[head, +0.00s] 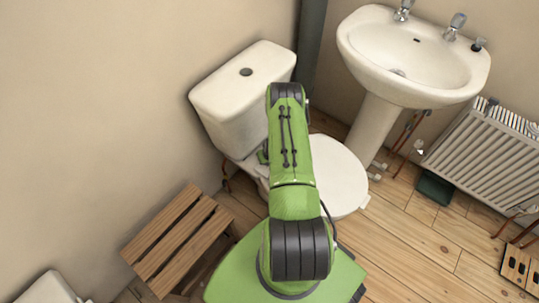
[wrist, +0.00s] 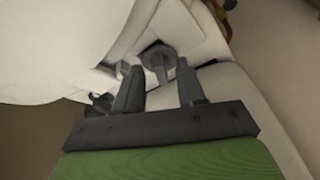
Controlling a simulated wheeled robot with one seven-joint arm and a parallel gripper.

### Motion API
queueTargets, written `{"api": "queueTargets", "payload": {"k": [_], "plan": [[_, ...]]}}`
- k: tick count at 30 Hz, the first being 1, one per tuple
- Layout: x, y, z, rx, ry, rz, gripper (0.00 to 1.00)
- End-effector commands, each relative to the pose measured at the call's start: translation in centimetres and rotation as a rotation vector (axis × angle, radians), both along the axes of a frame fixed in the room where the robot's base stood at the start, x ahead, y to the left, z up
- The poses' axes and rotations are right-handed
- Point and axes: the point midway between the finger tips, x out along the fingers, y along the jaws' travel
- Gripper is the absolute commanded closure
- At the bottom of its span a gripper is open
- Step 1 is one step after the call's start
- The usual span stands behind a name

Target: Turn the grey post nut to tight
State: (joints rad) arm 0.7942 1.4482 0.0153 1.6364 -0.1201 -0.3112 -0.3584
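My gripper (wrist: 158,67) is open, with one dark finger on each side of the nut and stem. A gap shows between the stem and each finger; whether the fingertips reach the nut's depth I cannot tell. In the head view the toilet bowl and seat (head: 340,180) are partly behind my green arm.
The cistern (head: 240,95) stands against the wall behind the toilet. A pedestal basin (head: 415,60) and a radiator (head: 490,150) are at the right. A slatted wooden stool (head: 175,240) stands at the left. The wooden floor (head: 430,245) at lower right is mostly clear.

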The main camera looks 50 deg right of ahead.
Motion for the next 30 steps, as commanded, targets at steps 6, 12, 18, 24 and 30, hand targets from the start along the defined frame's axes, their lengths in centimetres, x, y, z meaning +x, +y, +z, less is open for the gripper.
{"api": "queueTargets", "payload": {"k": [6, 12, 18, 24, 30], "plan": [[-2.0, 0.9, 6.2, -0.001, -0.001, -0.001, 0.61], [-3.9, 1.9, 11.1, 0.0, -0.001, -0.002, 0.61], [-4.9, 2.3, 13.5, -0.001, -0.001, -0.001, 0.61], [-5.0, 2.4, 13.6, 0.0, 0.0, -0.001, 0.61], [-5.0, 2.4, 13.5, 0.0, 0.0, 0.0, 0.61]]}}
